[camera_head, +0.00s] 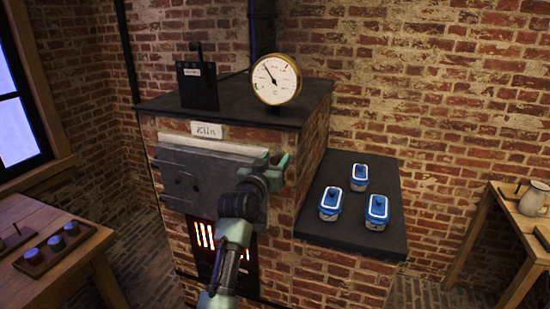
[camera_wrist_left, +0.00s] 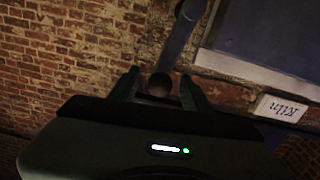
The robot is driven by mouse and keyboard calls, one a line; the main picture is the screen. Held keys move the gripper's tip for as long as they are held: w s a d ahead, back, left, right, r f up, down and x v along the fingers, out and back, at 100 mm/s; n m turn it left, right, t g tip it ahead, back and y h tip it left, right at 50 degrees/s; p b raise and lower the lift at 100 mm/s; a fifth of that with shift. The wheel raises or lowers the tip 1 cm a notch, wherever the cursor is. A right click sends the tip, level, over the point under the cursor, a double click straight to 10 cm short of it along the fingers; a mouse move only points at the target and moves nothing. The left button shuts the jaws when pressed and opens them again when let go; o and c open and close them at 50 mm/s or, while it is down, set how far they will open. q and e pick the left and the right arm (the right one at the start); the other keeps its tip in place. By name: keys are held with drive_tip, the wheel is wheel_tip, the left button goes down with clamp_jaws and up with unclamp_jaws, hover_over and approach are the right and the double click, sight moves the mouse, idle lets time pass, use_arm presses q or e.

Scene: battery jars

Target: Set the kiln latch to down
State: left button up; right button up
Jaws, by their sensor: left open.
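The brick kiln (camera_head: 318,150) stands in the middle of the head view, with a grey door (camera_head: 200,178) on its front and a "Kiln" label (camera_head: 207,130) above it. My left gripper (camera_head: 270,163) is at the door's right edge and hides the latch there. In the left wrist view, which is upside down, the latch's grey bar (camera_wrist_left: 181,38) ends in a dark round knob (camera_wrist_left: 159,85). The knob lies between the open fingers of my left gripper (camera_wrist_left: 157,88); contact cannot be told. The bar points from its pivot toward the label's side, so the latch looks up.
A dark side shelf (camera_head: 325,228) holds three blue-lidded jars (camera_head: 377,208). A gauge (camera_head: 276,79) and a black lever box (camera_head: 197,86) stand on the kiln. Wooden tables stand left (camera_head: 62,265) and right (camera_head: 478,232). Embers glow below the door.

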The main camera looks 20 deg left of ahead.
use_arm(q)
clamp_jaws()
drive_tip(key=shift+f, duration=0.1)
idle(1.4)
